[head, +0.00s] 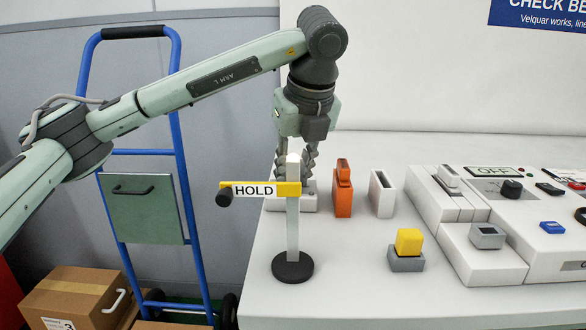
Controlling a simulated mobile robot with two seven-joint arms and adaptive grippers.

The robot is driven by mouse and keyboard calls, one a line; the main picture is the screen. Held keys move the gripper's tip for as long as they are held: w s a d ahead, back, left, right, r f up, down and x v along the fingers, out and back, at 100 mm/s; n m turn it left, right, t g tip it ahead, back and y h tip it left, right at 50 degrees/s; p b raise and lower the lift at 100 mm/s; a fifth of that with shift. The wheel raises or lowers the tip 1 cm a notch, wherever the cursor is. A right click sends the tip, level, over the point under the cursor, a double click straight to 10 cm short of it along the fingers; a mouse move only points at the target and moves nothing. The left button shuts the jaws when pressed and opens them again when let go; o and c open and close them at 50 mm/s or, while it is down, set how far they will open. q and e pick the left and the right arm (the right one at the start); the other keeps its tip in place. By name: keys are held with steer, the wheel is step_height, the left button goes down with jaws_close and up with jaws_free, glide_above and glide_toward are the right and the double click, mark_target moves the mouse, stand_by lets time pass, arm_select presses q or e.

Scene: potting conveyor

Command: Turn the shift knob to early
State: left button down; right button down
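Another dark round part (581,215) is cut off by the right edge, so I cannot tell which is the shift knob. My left gripper (296,163) points down behind the top of the HOLD stand, far left of the console. Its fingers show apart on either side of the post, which hides the space between them. My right gripper is out of view.
The HOLD stand (292,228) stands at the table's left end. An orange holder (342,198), a white holder (382,197) and a yellow block (409,241) on a grey base (405,261) stand before the console (490,268). A blue trolley (125,250) is left.

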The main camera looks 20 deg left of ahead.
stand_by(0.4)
arm_select(q)
steer(key=c, duration=1.3)
jaws_free()
steer(key=shift+c, duration=0.2)
steer(key=shift+r, duration=0.1)
steer(key=v, duration=1.2)
